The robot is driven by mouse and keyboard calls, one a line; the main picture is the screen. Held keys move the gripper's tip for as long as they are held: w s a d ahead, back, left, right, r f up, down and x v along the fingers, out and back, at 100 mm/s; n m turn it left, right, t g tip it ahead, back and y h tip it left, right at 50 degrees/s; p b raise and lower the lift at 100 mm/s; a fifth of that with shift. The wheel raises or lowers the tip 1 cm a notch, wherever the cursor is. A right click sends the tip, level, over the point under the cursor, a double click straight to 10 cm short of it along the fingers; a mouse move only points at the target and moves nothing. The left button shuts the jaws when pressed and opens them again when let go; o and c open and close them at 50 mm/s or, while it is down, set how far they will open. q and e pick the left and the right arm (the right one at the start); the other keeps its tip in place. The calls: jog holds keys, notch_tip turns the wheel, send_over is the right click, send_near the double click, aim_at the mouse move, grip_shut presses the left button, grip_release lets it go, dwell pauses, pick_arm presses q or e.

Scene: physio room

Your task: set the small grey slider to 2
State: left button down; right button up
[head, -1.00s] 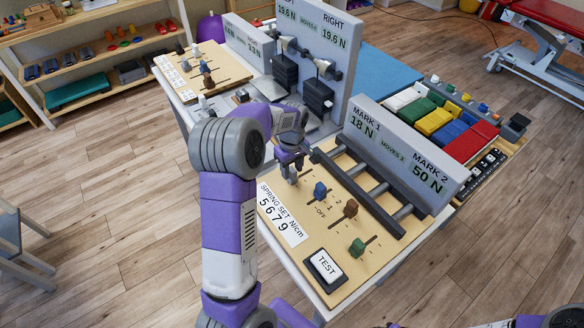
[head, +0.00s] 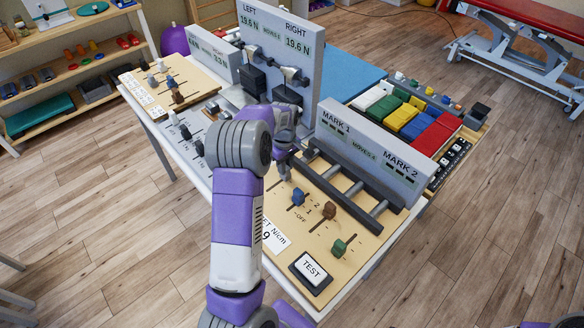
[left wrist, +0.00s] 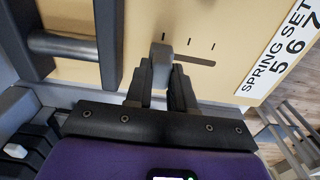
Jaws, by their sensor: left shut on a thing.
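The small grey slider (left wrist: 160,62) is a grey knob at the left end of a short brown slot in the left wrist view, the end away from the SPRING SET label. Three tick marks line the slot; the knob is level with the leftmost one. My left gripper (left wrist: 161,85) is shut on the knob. In the head view my left gripper (head: 284,168) reaches down at the back left of the wooden slider panel (head: 270,210) and hides most of the knob. The panel's printed marks read OFF, 1 and 2, with 2 farthest back.
Blue (head: 298,197), brown (head: 328,210) and green (head: 339,247) sliders stand beside the grey one. A TEST button (head: 311,270) is at the front. Dark rails (head: 350,190) and the grey MARK display (head: 370,150), showing dashes, stand close behind.

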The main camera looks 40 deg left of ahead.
pick_arm(q)
jog(key=shift+w+r, duration=0.1)
jog(key=shift+w, duration=0.1)
jog(key=c, duration=1)
grip_release()
jog(key=shift+w, duration=0.15)
jog(key=shift+o, duration=0.2)
notch_tip(320, 180, up, 8)
jog(key=shift+f+p, duration=0.25)
jog(key=shift+p, duration=0.55)
